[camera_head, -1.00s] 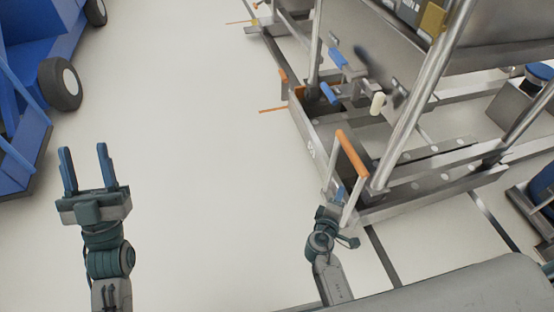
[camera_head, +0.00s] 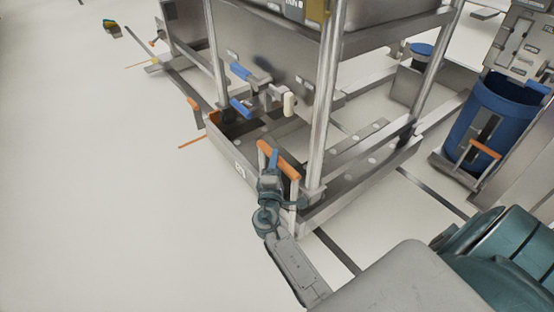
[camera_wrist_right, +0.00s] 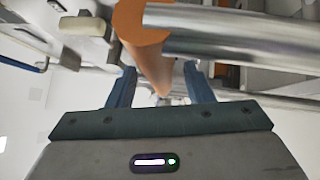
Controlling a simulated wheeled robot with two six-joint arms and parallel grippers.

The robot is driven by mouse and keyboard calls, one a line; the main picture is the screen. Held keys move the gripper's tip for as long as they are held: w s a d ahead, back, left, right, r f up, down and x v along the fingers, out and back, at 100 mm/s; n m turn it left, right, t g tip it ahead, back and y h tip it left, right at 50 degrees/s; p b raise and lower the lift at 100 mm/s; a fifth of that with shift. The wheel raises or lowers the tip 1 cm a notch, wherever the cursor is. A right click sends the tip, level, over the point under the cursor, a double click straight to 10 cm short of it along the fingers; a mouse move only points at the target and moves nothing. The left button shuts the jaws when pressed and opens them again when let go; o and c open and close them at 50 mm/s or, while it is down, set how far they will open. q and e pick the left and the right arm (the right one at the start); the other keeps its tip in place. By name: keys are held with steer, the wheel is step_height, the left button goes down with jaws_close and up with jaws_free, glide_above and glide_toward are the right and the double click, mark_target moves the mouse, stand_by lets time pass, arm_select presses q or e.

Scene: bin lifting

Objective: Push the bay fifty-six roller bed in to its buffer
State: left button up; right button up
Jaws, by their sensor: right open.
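The roller bed (camera_head: 228,160) is a low grey metal tray with round rollers, set in the foot of a steel frame. The label on its side is too small to read surely. An orange handle (camera_head: 279,159) on pale posts stands at its near end. My right gripper (camera_head: 274,164) is at this handle. In the right wrist view the orange handle (camera_wrist_right: 152,62) passes between the two blue fingers of my right gripper (camera_wrist_right: 160,88), which are apart. I cannot tell whether they touch it. My left gripper is out of view.
A steel bin (camera_head: 385,22) sits above the bed, between upright posts (camera_head: 322,105). Blue and cream levers (camera_head: 262,92) stick out on its near side. A blue drum (camera_head: 490,122) with another orange handle (camera_head: 485,149) stands at right.

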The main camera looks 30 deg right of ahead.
steer(key=shift+x, duration=0.8)
